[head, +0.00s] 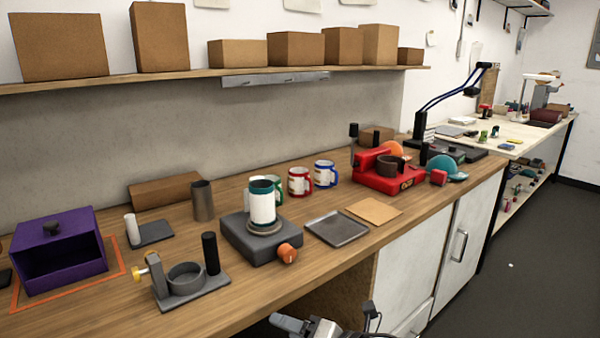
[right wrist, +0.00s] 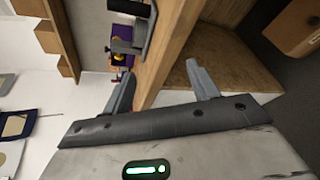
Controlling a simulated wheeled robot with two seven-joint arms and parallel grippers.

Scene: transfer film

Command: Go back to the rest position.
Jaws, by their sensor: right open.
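My right gripper (head: 290,324) shows at the bottom edge of the head view, in front of and below the worktop, clear of the things on it. In the right wrist view its two fingers (right wrist: 160,74) stand wide apart with nothing between them. A white mug with a teal rim (head: 262,204) stands upright on a dark grey block with an orange knob (head: 257,238). A red press (head: 380,172) stands further right. My left gripper is in neither view.
The wooden worktop (head: 330,268) holds a purple box (head: 58,252), a grey ring fixture (head: 190,288), a grey cylinder (head: 203,201), a dark tray (head: 337,230), a tan sheet (head: 374,210) and red and blue mugs. White cabinets (head: 408,258) stand below. Floor at right is clear.

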